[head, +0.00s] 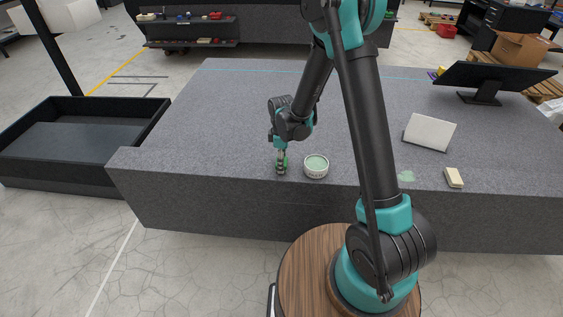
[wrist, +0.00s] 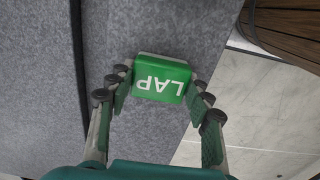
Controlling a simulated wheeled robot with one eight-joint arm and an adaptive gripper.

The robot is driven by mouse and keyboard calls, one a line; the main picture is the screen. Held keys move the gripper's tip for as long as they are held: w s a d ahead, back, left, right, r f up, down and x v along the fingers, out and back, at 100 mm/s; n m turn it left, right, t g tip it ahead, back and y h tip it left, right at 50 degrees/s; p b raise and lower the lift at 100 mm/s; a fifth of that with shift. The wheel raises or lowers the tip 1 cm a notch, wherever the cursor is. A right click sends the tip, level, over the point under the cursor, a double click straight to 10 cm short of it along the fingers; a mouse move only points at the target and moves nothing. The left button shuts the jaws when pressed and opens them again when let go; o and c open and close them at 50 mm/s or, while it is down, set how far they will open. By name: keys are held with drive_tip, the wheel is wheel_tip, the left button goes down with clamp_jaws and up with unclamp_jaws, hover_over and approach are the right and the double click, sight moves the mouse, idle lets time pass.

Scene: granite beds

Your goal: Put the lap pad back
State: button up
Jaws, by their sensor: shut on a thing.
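The lap pad (wrist: 160,78) is a small green block with white "LAP" lettering, seen between my fingertips in the wrist view. My gripper (wrist: 161,85) is shut on it, a finger at each side. In the head view my gripper (head: 281,165) points down near the front edge of the granite bed (head: 230,110), with a little green showing at the fingers. I cannot tell whether the pad touches the stone. A round white tub with pale green contents (head: 316,166) stands just right of my gripper. A pale green smear (head: 406,176) lies on the granite farther right.
A cream block (head: 454,177) lies near the front edge at right. Behind it are a tilted white panel (head: 429,132) and a dark monitor (head: 495,77). A black open tray (head: 80,150) stands left of the bed. The granite left of my gripper is clear.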

drive_tip(key=shift+f, duration=0.1)
drive_tip(key=o, duration=1.5)
wheel_tip(320, 180, up, 12)
drive_tip(key=s+d+m+t, duration=0.2)
drive_tip(key=s+d+m, duration=0.6)
drive_tip(key=d, duration=0.4)
drive_tip(key=s+d+r+m+t, duration=0.1)
drive_tip(key=s+d+m+t, duration=0.1)
drive_tip(key=s+d+m, duration=0.7)
drive_tip(key=s+d, duration=0.2)
drive_tip(key=shift+s+d+r+m, duration=0.15)
drive_tip(key=shift+d+r+m, duration=0.15)
drive_tip(key=shift+d, duration=0.05)
